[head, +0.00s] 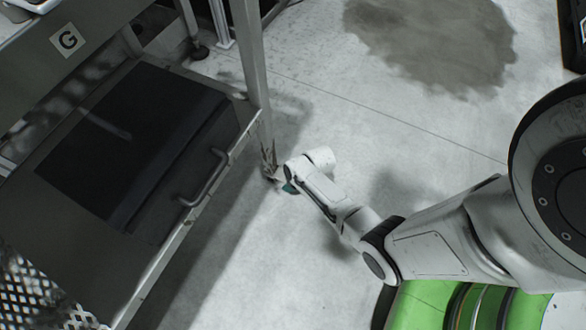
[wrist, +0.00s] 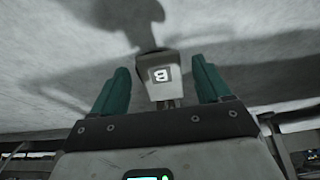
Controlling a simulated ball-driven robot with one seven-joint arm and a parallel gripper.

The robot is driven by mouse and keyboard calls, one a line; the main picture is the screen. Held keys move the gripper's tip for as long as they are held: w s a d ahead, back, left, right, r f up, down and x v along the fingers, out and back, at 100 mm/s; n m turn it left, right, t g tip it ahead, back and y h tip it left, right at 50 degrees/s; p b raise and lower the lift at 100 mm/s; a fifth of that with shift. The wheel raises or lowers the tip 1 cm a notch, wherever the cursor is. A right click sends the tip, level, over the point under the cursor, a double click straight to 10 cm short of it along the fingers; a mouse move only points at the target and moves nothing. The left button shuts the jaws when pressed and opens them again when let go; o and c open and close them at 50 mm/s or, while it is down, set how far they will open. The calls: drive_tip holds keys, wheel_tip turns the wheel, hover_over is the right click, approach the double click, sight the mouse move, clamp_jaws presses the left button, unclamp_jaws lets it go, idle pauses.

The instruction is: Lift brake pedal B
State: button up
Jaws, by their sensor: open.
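In the head view my gripper (head: 287,186) is low, near the foot of a cart leg; only a bit of teal shows. I cannot make out the pedal clearly there.
A metal cart (head: 232,150) marked G stands on the left, with a dark box (head: 130,140) and a handle (head: 205,180) facing my arm. Its leg (head: 252,60) is close to my gripper. The concrete floor (head: 330,110) is open beyond, with a dark stain (head: 430,40).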

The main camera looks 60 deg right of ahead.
clamp_jaws()
idle(0.8)
